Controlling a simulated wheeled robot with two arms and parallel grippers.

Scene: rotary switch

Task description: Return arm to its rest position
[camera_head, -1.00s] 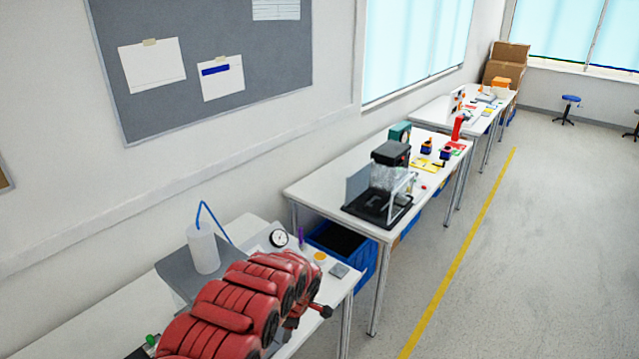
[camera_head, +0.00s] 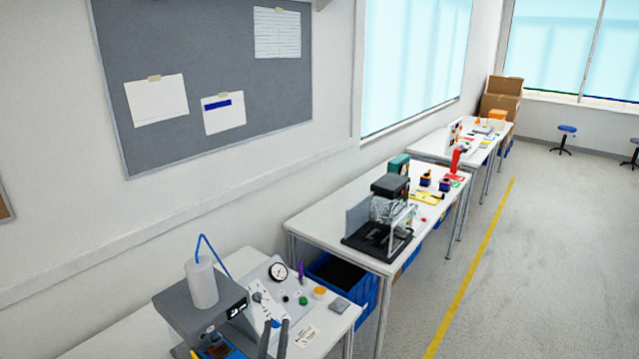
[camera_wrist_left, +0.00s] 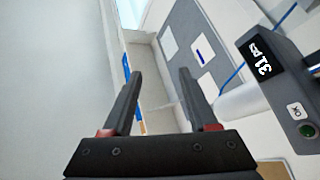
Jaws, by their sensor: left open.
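My left gripper (camera_head: 276,325) shows only as two dark fingers at the bottom edge of the head view, in front of the near bench's sloped grey panel (camera_head: 262,276). In the left wrist view my left gripper (camera_wrist_left: 160,73) has its fingers well apart with nothing between them. A grey device with a lit display (camera_wrist_left: 262,57) stands to the right in the wrist view, apart from the fingers. My right gripper is in neither view.
A white cylinder (camera_head: 202,283) with a blue tube stands on the grey device. A blue crate (camera_head: 345,280) sits between the near bench and the middle bench (camera_head: 325,222).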

